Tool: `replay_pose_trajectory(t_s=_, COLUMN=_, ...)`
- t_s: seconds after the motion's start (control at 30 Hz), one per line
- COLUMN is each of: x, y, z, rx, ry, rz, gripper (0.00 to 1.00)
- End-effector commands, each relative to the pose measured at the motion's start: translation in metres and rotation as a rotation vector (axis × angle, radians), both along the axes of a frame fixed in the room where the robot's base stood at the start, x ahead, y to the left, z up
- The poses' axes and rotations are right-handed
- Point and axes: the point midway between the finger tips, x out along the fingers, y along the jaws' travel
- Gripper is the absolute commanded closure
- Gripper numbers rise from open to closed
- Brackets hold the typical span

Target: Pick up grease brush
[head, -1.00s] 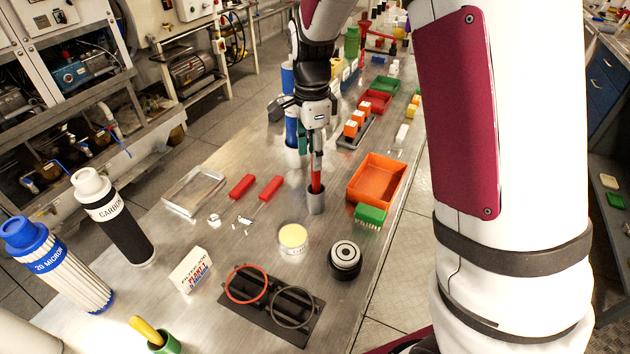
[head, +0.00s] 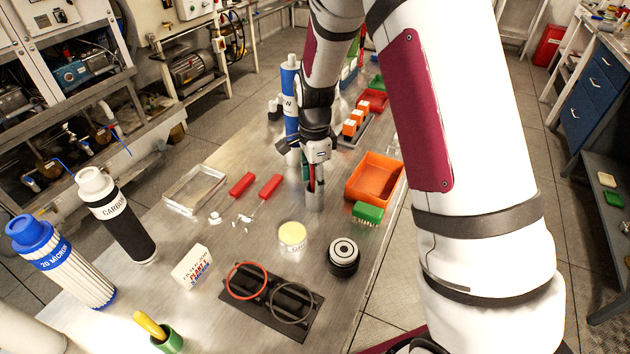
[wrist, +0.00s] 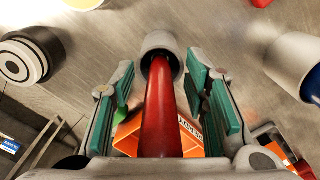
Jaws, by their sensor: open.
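A red handle (wrist: 160,115) stands upright in a grey metal cup (head: 314,201); it looks like the grease brush, with its lower end hidden in the cup. My gripper (head: 313,183) is low over the cup, pointing down. In the wrist view my gripper (wrist: 165,95) is open, with one green-padded finger on each side of the red handle. A gap shows between the handle and each pad, so the handle is between the fingers and not gripped. The cup also shows in the wrist view (wrist: 162,45), just past the fingertips.
An orange bin (head: 374,180) and a green brush (head: 367,212) are right of the cup. A blue-and-white cylinder (head: 290,100) stands behind left. A yellow handle (head: 148,325) stands in a green cup.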

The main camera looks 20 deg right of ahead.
Motion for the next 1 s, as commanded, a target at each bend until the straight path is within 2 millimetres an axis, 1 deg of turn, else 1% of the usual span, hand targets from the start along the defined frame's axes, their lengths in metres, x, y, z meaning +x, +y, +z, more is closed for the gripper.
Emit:
replay_pose_trajectory(t_s=0.03, x=0.000, y=0.000, z=0.000, rx=0.000, ry=0.000, rz=0.000, gripper=0.58)
replay_pose_trajectory(t_s=0.07, x=0.000, y=0.000, z=0.000, rx=0.000, ry=0.000, rz=0.000, gripper=0.63)
replay_pose_trajectory(t_s=0.1, x=0.000, y=0.000, z=0.000, rx=0.000, ry=0.000, rz=0.000, gripper=0.72)
replay_pose_trajectory(t_s=0.17, x=0.000, y=0.000, z=0.000, rx=0.000, ry=0.000, rz=0.000, gripper=0.86)
replay_pose_trajectory(t_s=0.2, x=0.000, y=0.000, z=0.000, rx=0.000, ry=0.000, rz=0.000, gripper=0.95)
replay_pose_trajectory(t_s=0.23, x=0.000, y=0.000, z=0.000, rx=0.000, ry=0.000, rz=0.000, gripper=1.00)
replay_pose_trajectory(t_s=0.53, x=0.000, y=0.000, z=0.001, rx=0.000, ry=0.000, rz=0.000, gripper=1.00)
replay_pose_trajectory(t_s=0.63, x=0.001, y=0.000, z=0.005, rx=0.000, ry=-0.003, rz=0.000, gripper=1.00)
replay_pose_trajectory(t_s=0.77, x=0.002, y=0.001, z=0.023, rx=0.000, ry=-0.005, rz=0.002, gripper=1.00)
replay_pose_trajectory(t_s=1.0, x=0.002, y=0.000, z=0.069, rx=0.000, ry=-0.005, rz=0.002, gripper=1.00)
